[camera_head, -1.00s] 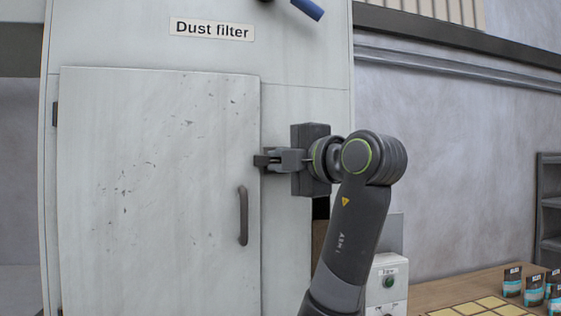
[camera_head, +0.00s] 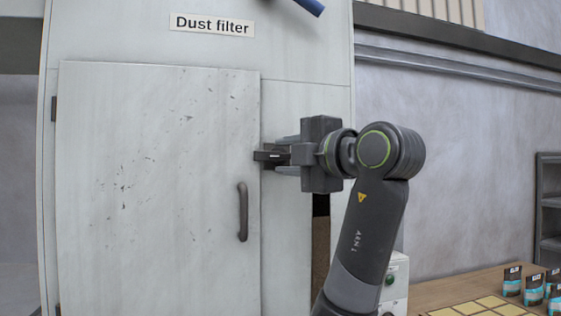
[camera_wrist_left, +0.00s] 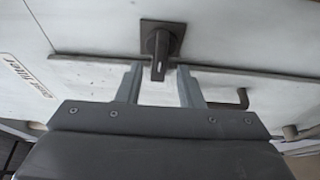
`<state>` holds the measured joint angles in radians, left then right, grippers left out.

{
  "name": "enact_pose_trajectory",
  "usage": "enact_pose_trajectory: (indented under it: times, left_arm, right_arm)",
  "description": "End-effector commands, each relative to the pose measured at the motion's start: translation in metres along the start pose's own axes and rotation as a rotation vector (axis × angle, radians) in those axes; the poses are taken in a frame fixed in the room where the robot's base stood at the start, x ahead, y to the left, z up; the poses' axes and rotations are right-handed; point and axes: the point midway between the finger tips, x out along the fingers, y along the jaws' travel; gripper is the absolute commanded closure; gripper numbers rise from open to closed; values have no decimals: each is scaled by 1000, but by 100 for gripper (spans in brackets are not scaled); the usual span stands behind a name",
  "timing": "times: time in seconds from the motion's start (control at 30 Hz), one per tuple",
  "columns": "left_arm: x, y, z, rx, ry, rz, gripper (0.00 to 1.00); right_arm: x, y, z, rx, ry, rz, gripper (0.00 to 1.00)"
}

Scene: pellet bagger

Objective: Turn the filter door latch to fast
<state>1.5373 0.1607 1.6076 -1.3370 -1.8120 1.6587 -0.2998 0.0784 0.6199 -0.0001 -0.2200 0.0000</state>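The dust filter door (camera_head: 150,190) is a pale, scuffed panel that looks closed in its frame. Its dark latch (camera_head: 268,156) sits at the door's right edge, above the grey bar handle (camera_head: 243,212). My left gripper (camera_head: 285,155) is at the latch, coming from the right, with its two fingers apart above and below it. In the left wrist view the latch (camera_wrist_left: 157,55) shows a square base plate and a short lever between the open fingertips (camera_wrist_left: 157,78). I see a gap on both sides of the lever. My right gripper is out of view.
A "Dust filter" label (camera_head: 212,25) is above the door, with a blue-ended bar (camera_head: 308,6) nearby. A control box (camera_head: 394,284) with a green button stands low behind my arm. A wooden table (camera_head: 450,288) with several pouches is at lower right.

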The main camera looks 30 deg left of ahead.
Motion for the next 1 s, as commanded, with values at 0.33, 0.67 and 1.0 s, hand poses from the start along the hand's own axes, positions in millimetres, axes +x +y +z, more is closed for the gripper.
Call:
enact_pose_trajectory:
  times: [0.33,0.67,1.0]
  left_arm:
    - [-88,-4,1,0,-6,2,66]
    - [-142,-1,0,-1,-2,1,66]
    - [-150,0,0,-1,0,0,66]
  right_arm:
    - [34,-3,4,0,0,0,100]
    - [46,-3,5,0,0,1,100]
    - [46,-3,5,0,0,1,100]
